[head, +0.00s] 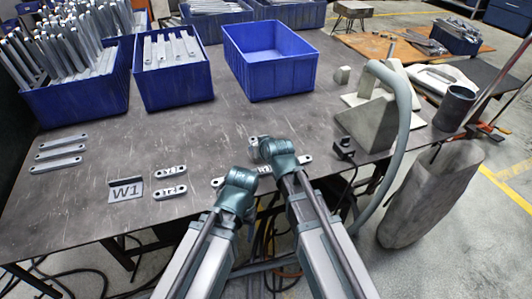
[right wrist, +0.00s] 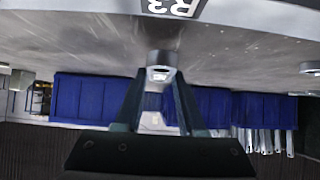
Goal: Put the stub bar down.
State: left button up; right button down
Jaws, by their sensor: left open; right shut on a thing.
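My right gripper (right wrist: 160,100) is shut on a stub bar (right wrist: 162,70), a short grey galvanized piece whose end shows between the fingers in the right wrist view. In the head view my right gripper (head: 270,148) is over the front middle of the table, its fingers mostly hidden by its own wrist. I cannot tell whether the bar touches the table. My left gripper (head: 236,180) is open near the table's front edge, left of the right one. Two more stub bars, an upper one (head: 170,171) and a lower one (head: 169,192), lie beside the W1 label (head: 126,189).
Three longer bars (head: 59,153) lie at the table's left. Blue bins stand behind: one with upright bars (head: 75,97), one with flat bars (head: 172,90), one empty (head: 271,72). An R3 label (right wrist: 173,6) lies on the table. A grey fixture (head: 372,125) with a hose stands right.

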jog(key=shift+s+a+f, duration=0.1)
jog(key=shift+f, duration=0.1)
notch_tip(320, 180, down, 3)
jog(key=b, duration=0.3)
jog(key=shift+f+b, duration=0.15)
jog(key=shift+b, duration=0.25)
jog(key=c, duration=0.5)
grip_release()
